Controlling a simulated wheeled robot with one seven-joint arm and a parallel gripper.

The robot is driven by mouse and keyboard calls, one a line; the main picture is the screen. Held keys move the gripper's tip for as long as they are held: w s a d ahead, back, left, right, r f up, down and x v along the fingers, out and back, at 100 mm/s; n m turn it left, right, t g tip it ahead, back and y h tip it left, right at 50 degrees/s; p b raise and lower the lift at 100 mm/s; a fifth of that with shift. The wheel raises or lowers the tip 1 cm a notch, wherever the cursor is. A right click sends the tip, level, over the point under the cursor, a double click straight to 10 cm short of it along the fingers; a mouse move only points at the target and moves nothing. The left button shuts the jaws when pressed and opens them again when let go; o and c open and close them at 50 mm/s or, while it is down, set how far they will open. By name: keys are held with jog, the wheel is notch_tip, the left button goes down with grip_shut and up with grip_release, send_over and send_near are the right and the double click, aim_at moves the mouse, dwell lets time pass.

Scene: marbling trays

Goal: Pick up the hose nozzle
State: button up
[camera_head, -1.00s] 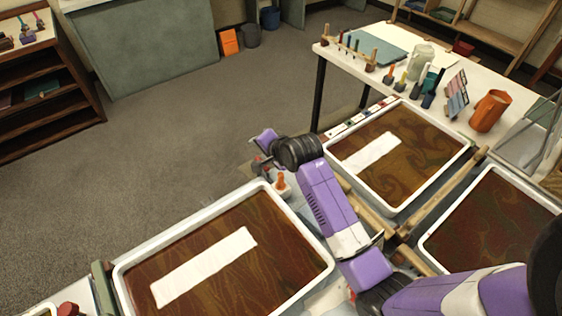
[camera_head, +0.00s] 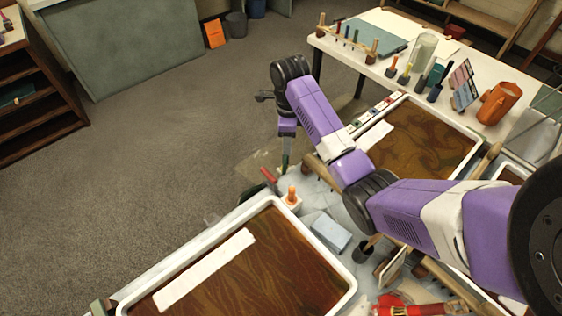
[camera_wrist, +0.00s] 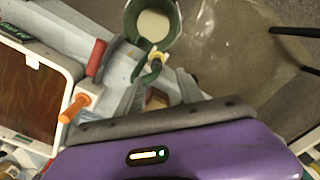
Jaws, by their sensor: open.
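In the wrist view, a green curved piece with a yellow part, which looks like the hose nozzle (camera_wrist: 155,57), lies at the rim of a green-edged bucket (camera_wrist: 127,22). My gripper (camera_wrist: 162,82) is open, its two grey fingers pointing toward the nozzle, one on each side of its near end. I see nothing held between them, and cannot tell the exact gap to the nozzle. In the head view my gripper (camera_head: 286,148) points down beyond the front tray's far corner. A small green part shows under it there, and the rest of the nozzle is hidden.
An orange-handled tool (camera_head: 291,194) stands close by on a white block, with a red-handled item (camera_head: 268,174) beside it. Marbling trays (camera_head: 345,283) lie in front and at the right (camera_head: 478,151). A light blue block (camera_head: 330,232) and dark cup (camera_head: 363,253) sit between them.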

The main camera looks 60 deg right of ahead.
aim_at(286, 158)
jog(key=f, duration=0.7)
jog(key=shift+a+f, duration=0.3)
jog(key=shift+a, duration=0.1)
grip_shut()
